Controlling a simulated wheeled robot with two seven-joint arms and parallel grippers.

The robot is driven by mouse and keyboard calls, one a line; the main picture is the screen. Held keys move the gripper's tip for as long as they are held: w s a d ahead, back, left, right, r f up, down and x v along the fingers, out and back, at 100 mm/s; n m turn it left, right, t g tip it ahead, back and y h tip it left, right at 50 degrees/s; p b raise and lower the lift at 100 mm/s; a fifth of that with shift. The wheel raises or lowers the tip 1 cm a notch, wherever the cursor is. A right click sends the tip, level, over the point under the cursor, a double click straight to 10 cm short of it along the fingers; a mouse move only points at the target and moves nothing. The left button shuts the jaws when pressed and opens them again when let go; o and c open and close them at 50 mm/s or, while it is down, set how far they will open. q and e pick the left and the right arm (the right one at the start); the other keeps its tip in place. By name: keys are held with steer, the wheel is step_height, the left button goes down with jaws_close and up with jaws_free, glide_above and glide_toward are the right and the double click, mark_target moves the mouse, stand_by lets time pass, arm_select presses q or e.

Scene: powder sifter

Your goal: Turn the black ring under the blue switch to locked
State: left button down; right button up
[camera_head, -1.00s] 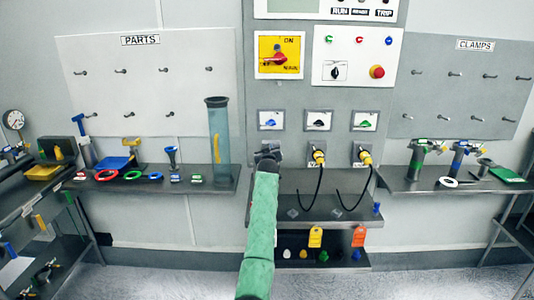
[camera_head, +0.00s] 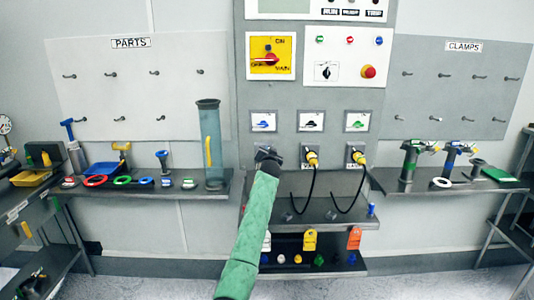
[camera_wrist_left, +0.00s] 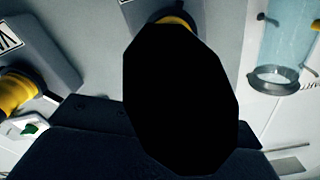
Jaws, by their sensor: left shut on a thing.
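The blue switch (camera_head: 263,122) is in the left of three small framed plates on the grey panel. My left gripper (camera_head: 267,155), at the end of a green-sleeved arm, is right below it. It covers most of the connector there in the head view. In the left wrist view a large black shape (camera_wrist_left: 180,100), taken to be the black ring, fills the middle in front of my dark gripper (camera_wrist_left: 135,150). My left gripper is shut on it. A yellow collar (camera_wrist_left: 175,22) shows behind it. The ring's lock marks are hidden. My right gripper is not in view.
Two yellow connectors (camera_head: 311,159) (camera_head: 357,157) with hanging black cables sit just right of my gripper. A clear blue cylinder (camera_head: 210,145) stands on the left shelf. A small ledge (camera_head: 330,218) juts out below the panel.

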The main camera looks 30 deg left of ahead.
arm_select(q)
steer(key=shift+d+f+m, duration=0.1)
steer(key=shift+m, duration=0.2)
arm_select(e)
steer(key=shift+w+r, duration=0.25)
arm_select(q)
steer(key=c, duration=1.5)
jaws_free()
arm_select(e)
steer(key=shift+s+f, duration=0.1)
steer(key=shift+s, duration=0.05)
